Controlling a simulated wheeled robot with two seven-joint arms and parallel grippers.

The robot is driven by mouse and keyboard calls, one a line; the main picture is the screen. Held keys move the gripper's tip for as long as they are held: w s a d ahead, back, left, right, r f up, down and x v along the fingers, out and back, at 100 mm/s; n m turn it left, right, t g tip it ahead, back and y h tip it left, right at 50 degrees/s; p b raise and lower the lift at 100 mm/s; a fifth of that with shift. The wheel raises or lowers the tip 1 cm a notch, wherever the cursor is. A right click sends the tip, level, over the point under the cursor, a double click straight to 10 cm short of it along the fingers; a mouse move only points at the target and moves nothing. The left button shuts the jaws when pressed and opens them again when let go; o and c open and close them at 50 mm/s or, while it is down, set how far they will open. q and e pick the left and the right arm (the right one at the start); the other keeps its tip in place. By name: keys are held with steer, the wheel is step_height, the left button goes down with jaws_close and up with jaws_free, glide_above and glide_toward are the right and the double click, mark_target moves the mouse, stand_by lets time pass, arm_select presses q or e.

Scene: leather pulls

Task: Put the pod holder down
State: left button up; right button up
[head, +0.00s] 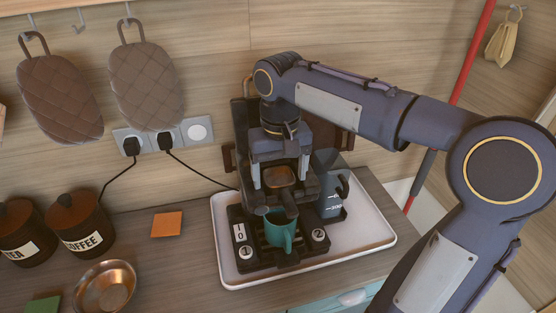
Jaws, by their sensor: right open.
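My right gripper (281,183) reaches down from above in front of the dark coffee machine (240,135). Its two pale fingers are spread apart. A small dark holder with a brownish top (279,176), which looks like the pod holder, shows between and below the fingers. It is over the machine's front, above the teal mug (278,238). Whether it rests on the machine is hard to tell, as the gripper hides part of it. The mug stands on the machine's drip grid. My left gripper is not in view.
The machine stands on a white tray (365,243). Its clear water tank (329,191) is close right of the gripper. Coffee (82,224) and tea (22,231) canisters, a copper bowl (105,288) and an orange square (167,224) are left. The tray's right side is clear.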

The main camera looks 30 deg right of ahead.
step_height(320, 180, up, 13)
steer(key=p, duration=0.2)
steer(key=s+a+f+t+y, duration=0.2)
steer(key=s+f, duration=0.6)
steer(key=f, duration=0.2)
steer(key=s+a+f+t+y, duration=0.1)
steer(key=s+f+t, duration=0.2)
steer(key=s+f, duration=0.6)
steer(key=shift+a+f+n+t+y, duration=0.3)
steer(key=shift+a+f+n+y, duration=0.05)
steer(key=shift+f+n+y, duration=0.1)
